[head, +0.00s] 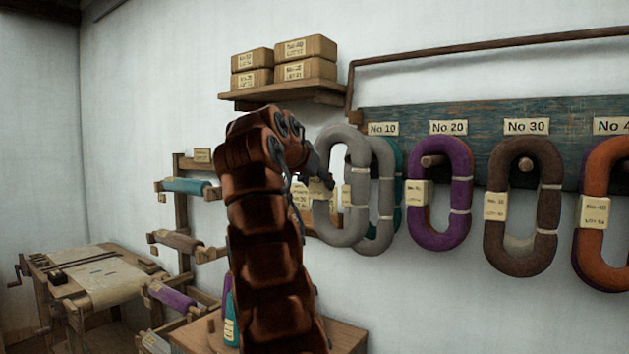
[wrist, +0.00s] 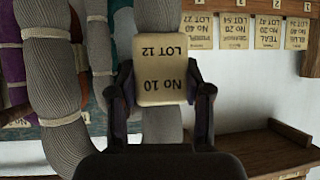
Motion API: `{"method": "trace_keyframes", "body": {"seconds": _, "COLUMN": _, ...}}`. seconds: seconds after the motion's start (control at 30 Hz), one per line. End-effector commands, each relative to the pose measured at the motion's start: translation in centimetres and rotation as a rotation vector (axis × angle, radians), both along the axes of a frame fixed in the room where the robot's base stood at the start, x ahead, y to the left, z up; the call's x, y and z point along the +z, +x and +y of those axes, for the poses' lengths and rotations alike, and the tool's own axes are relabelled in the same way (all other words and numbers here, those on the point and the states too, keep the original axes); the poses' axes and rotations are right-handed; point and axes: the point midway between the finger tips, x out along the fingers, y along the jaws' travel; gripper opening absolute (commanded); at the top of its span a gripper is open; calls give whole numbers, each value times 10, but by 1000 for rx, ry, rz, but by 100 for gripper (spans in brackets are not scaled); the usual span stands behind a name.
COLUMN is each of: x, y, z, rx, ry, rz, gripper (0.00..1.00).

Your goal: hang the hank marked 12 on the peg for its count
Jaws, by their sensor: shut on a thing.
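A grey hank (head: 357,150) hangs upright from my gripper (head: 322,182), in front of the left end of the peg board. My gripper (wrist: 165,95) is shut on its tagged strand in the wrist view. Its tag (wrist: 160,68) reads upside down "No 10, LOT 12". The "No 10" label (head: 383,129) is just right of the held hank's top. The peg under that label is hidden by hanks, so I cannot tell whether the held hank is around it. A second grey hank (head: 386,215) and a teal one (head: 398,180) show behind.
Purple (head: 461,190), brown (head: 549,200) and orange (head: 602,165) hanks hang along the board (head: 480,113) to the right. A shelf (head: 290,98) with paper-wrapped bundles is above. A wooden table (head: 340,335) and a yarn rack (head: 181,215) stand below and left.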

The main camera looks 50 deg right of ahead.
Motion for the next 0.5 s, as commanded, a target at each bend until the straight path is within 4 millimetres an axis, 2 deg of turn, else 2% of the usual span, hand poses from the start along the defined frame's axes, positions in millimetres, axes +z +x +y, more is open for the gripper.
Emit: {"method": "trace_keyframes", "body": {"seconds": 0.5, "x": 1, "y": 1, "z": -24, "rx": 1, "ry": -3, "rz": -1, "gripper": 8}}
